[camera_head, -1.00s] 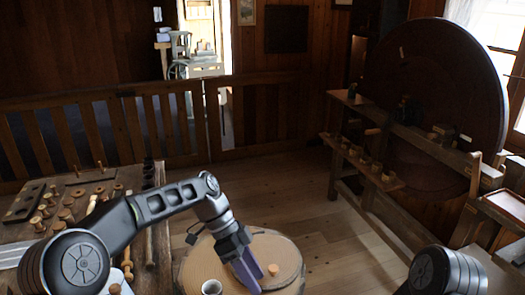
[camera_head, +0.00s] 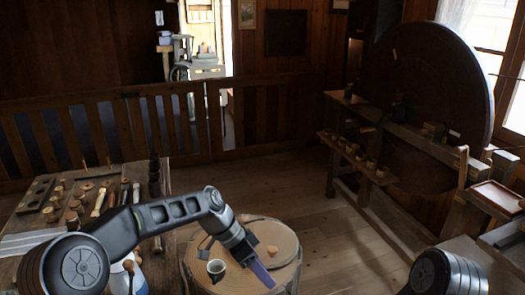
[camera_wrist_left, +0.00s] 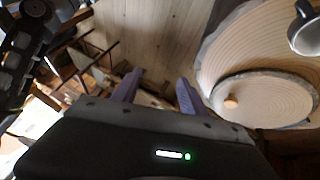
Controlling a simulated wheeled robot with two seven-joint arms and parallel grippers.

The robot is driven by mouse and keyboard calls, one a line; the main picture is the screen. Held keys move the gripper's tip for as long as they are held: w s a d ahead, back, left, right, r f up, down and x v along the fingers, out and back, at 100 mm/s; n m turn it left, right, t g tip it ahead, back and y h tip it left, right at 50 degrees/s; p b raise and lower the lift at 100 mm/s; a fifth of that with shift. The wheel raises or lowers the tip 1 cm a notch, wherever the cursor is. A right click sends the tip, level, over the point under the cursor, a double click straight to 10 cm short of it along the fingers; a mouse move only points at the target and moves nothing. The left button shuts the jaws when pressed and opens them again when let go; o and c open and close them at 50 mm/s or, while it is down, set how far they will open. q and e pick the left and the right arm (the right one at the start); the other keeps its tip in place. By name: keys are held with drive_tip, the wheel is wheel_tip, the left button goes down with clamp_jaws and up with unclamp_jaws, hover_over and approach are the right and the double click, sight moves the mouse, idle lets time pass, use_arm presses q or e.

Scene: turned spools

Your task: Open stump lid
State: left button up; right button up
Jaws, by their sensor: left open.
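The wooden stump (camera_head: 196,262) stands low at the bottom centre of the head view, and its pale top also shows in the left wrist view (camera_wrist_left: 255,45). A round lid with a bark rim (camera_wrist_left: 268,98) lies flat on the stump top. Its small orange-brown knob (camera_head: 272,251) also shows in the wrist view (camera_wrist_left: 231,101). My left gripper (camera_head: 263,273) reaches over the stump from the left, its purple fingers pointing down-right, close to the knob. In the wrist view its fingers (camera_wrist_left: 159,86) are apart with nothing between them; the knob is off to their right. My right gripper is out of view.
A mug (camera_head: 216,270) stands on the stump, left of my left gripper. A workbench (camera_head: 30,225) with several spools and turned pieces is at the left. A shelf rack (camera_head: 345,150) stands at the right by a large dark disc (camera_head: 425,75). Floor between is clear.

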use_arm(q)
drive_tip(key=s+f+n+t+b, duration=0.15)
drive_tip(key=f+n, duration=0.35)
drive_tip(key=f, duration=0.5)
drive_tip(key=s+f+n+t, duration=0.2)
drive_tip(key=s+f+n, duration=0.15)
drive_tip(key=f, duration=0.55)
drive_tip(key=s+a+f+n+b, duration=0.1)
drive_tip(key=s+a+f+n, duration=0.1)
drive_tip(key=s+f, duration=0.3)
drive_tip(key=s+a+f+n+g+y, duration=0.1)
drive_tip(key=s+a+f+n, duration=0.1)
drive_tip(key=s, duration=0.9)
drive_tip(key=s+a+f+n+g+y+b, duration=0.1)
drive_tip(key=s+a+f+n, duration=0.1)
drive_tip(key=s+f, duration=0.5)
drive_tip(key=shift+s+a+f+b, duration=0.35)
drive_tip(key=shift+s+a, duration=0.3)
drive_tip(key=shift+a, duration=0.2)
drive_tip(key=shift+n, duration=0.25)
drive_tip(key=shift+c, duration=0.2)
